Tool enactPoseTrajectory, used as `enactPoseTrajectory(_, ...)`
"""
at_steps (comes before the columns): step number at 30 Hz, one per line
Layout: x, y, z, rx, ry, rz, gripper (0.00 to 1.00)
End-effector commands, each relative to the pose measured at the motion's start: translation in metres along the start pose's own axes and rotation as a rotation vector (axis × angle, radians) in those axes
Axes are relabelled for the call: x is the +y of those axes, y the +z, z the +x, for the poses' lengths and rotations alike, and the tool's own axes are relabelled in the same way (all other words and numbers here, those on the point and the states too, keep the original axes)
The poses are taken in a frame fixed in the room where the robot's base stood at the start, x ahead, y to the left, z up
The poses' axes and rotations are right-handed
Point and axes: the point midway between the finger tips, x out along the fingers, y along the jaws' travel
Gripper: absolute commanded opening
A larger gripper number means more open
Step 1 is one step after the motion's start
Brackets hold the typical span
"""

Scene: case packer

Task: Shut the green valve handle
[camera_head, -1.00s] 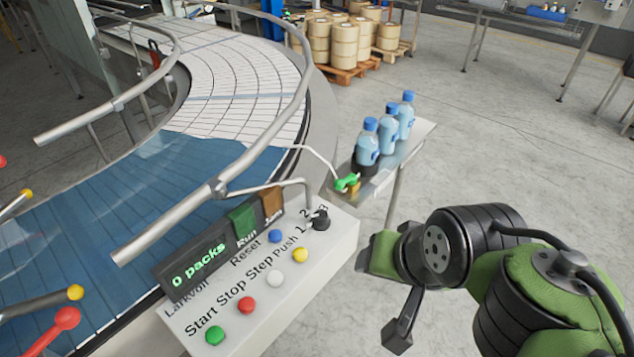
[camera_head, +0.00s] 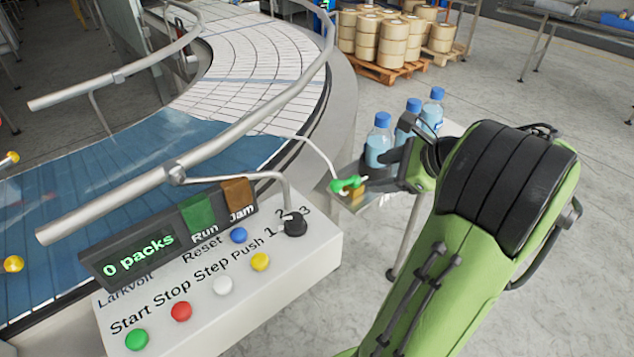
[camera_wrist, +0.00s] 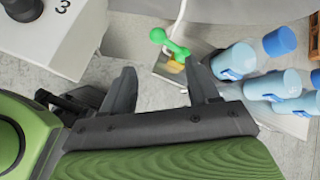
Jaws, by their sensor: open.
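The green valve handle (camera_head: 346,184) sits on a brass-coloured valve body (camera_head: 356,195) at the near left end of a small side table. In the wrist view the green handle (camera_wrist: 170,43) is ahead of the jaws, just left of the right finger's tip. My gripper (camera_wrist: 160,80) is open and empty, with two dark fingers spread apart.
Several blue-capped bottles (camera_head: 381,142) stand on the side table (camera_head: 450,129), close to my right finger. The control box (camera_head: 317,262) with buttons and a black knob (camera_head: 295,224) is left of the valve. A thin white hose (camera_head: 318,146) runs from the valve to the conveyor's curved side.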

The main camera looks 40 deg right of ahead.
Motion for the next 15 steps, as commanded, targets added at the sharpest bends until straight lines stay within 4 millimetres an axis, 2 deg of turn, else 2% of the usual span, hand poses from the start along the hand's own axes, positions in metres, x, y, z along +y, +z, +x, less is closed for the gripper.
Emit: enactPoseTrajectory(15,0.003,0.000,0.122,-0.002,0.008,-0.006,0.60)
